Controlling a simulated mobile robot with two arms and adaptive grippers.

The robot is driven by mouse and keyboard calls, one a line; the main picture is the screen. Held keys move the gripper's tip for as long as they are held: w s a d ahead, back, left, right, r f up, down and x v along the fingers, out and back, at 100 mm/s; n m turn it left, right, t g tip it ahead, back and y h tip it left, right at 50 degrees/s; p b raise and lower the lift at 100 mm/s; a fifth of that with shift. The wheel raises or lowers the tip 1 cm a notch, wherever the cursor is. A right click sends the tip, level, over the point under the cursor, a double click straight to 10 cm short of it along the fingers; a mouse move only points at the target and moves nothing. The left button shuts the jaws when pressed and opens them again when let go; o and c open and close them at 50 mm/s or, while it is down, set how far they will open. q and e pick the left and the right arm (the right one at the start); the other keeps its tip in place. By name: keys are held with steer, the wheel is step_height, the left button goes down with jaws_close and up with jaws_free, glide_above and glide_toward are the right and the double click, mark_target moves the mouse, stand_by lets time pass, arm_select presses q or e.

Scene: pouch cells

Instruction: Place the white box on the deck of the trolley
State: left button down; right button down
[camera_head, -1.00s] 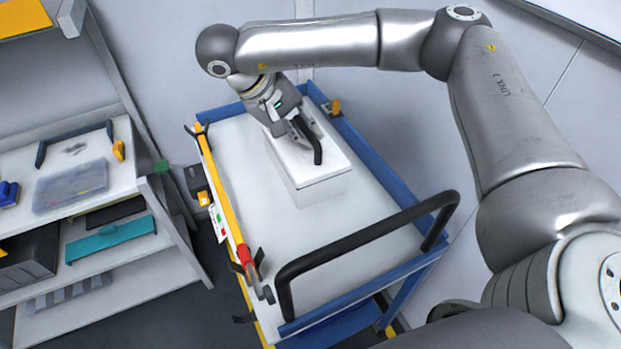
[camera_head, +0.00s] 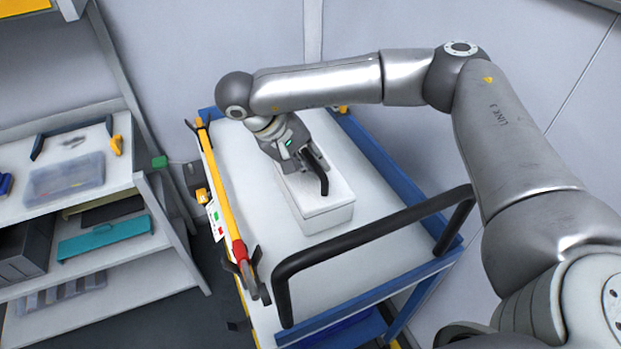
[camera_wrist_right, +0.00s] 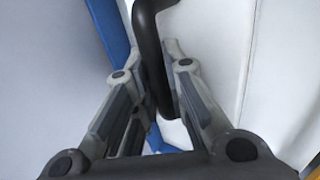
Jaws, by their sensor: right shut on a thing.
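The white box (camera_head: 328,208) is over the white deck of the blue trolley (camera_head: 375,200), near the deck's middle. I cannot tell whether it rests on the deck or hangs just above it. A curved black handle (camera_head: 323,180) rises from its top. My right gripper (camera_head: 308,160) is over the box, shut on this handle. In the right wrist view the black handle (camera_wrist_right: 150,60) passes between the fingers of the right gripper (camera_wrist_right: 155,85). The box's far end is partly hidden by the gripper. My left gripper is out of view.
The trolley's black push bar (camera_head: 375,235) crosses its near end. A yellow rail (camera_head: 222,190) with a red-ended tool runs along its left side. A shelf (camera_head: 20,160) with a clear plastic bin (camera_head: 65,180) stands at left. A wall is behind.

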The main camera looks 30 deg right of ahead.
mark_target(308, 177)
steer(key=shift+w+f+p, duration=0.1)
steer(key=shift+f+p, duration=0.25)
steer(key=shift+f, duration=2.45)
steer(key=c, duration=1.9)
jaws_free()
steer(key=shift+f, duration=0.15)
steer(key=o, duration=0.4)
steer(key=shift+a+r, duration=0.2)
steer(key=shift+r, duration=0.2)
steer(key=b+v, duration=0.1)
steer(key=v, duration=1)
steer(key=shift+a+r+b, duration=0.15)
steer(key=shift+r+b, duration=0.05)
steer(key=shift+b, duration=0.2)
